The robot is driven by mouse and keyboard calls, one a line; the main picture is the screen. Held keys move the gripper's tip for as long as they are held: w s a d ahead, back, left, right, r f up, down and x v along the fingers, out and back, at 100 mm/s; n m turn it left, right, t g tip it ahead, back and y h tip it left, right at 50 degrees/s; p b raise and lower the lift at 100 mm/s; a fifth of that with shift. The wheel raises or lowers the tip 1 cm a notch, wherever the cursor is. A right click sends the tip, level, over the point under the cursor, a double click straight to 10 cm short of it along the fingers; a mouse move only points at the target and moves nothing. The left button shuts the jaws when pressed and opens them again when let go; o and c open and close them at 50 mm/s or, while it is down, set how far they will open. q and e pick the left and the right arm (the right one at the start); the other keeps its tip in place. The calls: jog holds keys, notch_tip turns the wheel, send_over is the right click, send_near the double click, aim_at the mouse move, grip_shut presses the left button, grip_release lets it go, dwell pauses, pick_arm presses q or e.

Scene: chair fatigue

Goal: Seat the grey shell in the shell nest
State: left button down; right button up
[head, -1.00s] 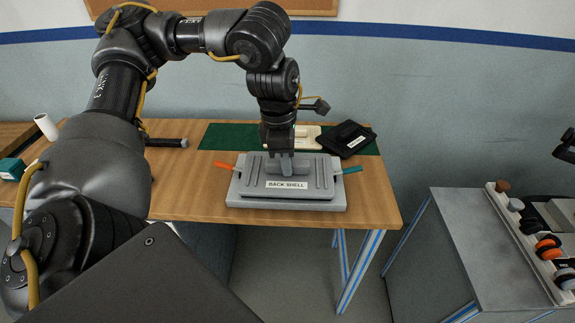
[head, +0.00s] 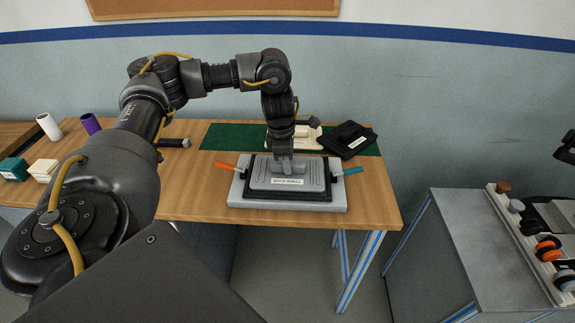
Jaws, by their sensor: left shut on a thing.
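The grey shell (head: 264,181) with a white label lies flat over the shell nest on the table. A black border shows around it. The light grey nest base (head: 336,205) stands near the table's front edge, with an orange handle (head: 226,165) on its left and a teal one (head: 352,171) on its right. My left gripper (head: 285,166) points down and is shut on the raised middle of the shell. I cannot tell whether the shell is fully down in the nest. My right gripper does not clearly show.
A black case (head: 347,139) and a cream part (head: 304,138) lie on the green mat (head: 225,137) behind the nest. White and purple rolls (head: 90,124), a teal box (head: 14,170) and a cream block (head: 43,170) are at left. A grey bench (head: 478,235) stands right.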

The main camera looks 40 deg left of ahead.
pick_arm(q)
jog(key=shift+f, duration=0.65)
pick_arm(e)
jog(key=shift+d, duration=0.1)
jog(key=shift+d, duration=0.1)
pick_arm(q)
jog(key=c, duration=1.3)
grip_release()
jog(key=shift+f, duration=0.1)
jog(key=shift+o, duration=0.2)
pick_arm(e)
jog(key=shift+d+f, duration=0.1)
jog(key=shift+d, duration=0.1)
